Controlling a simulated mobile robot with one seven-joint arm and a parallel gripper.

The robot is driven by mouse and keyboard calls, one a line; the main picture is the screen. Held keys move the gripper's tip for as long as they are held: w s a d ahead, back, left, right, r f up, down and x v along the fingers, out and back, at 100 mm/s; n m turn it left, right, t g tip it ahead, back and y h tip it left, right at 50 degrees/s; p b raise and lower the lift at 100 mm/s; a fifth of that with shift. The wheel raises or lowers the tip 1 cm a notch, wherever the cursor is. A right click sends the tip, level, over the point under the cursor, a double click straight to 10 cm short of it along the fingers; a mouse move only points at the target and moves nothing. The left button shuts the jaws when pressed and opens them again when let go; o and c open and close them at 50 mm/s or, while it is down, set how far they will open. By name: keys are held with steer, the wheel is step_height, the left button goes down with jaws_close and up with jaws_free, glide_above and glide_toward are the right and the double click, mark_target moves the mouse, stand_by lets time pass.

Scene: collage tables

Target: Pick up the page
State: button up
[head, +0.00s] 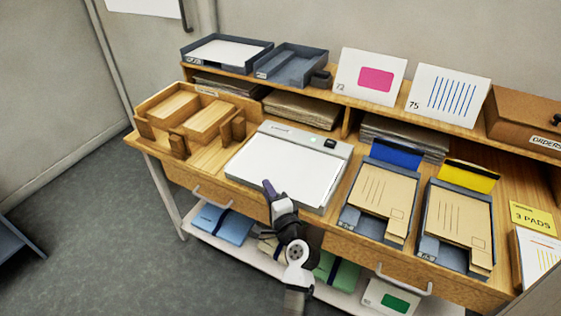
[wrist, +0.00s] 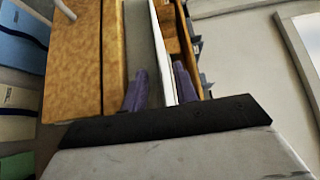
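The white page (head: 285,168) lies flat on a grey flat device (head: 331,151) on the wooden desk; whether it is one sheet or several I cannot tell. My gripper (head: 270,188) is at the page's front edge in the head view, where its fingers partly overlap. In the wrist view, my gripper (wrist: 161,68) has its two purple fingers apart. The thin white edge of the page (wrist: 163,45) runs between them, closer to the right finger. The device's grey front (wrist: 140,40) lies behind the left finger. I see no grip on the page.
A wooden divided tray (head: 200,112) stands left of the device. Two grey trays with tan envelopes (head: 380,200) stand to its right. A shelf behind holds paper trays (head: 228,52) and cards (head: 370,78). Blue and green packs (head: 222,224) lie on the lower shelf.

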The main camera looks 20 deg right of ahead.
steer(key=shift+s+r, duration=0.1)
steer(key=shift+r, duration=0.05)
steer(key=shift+c, duration=0.6)
jaws_close()
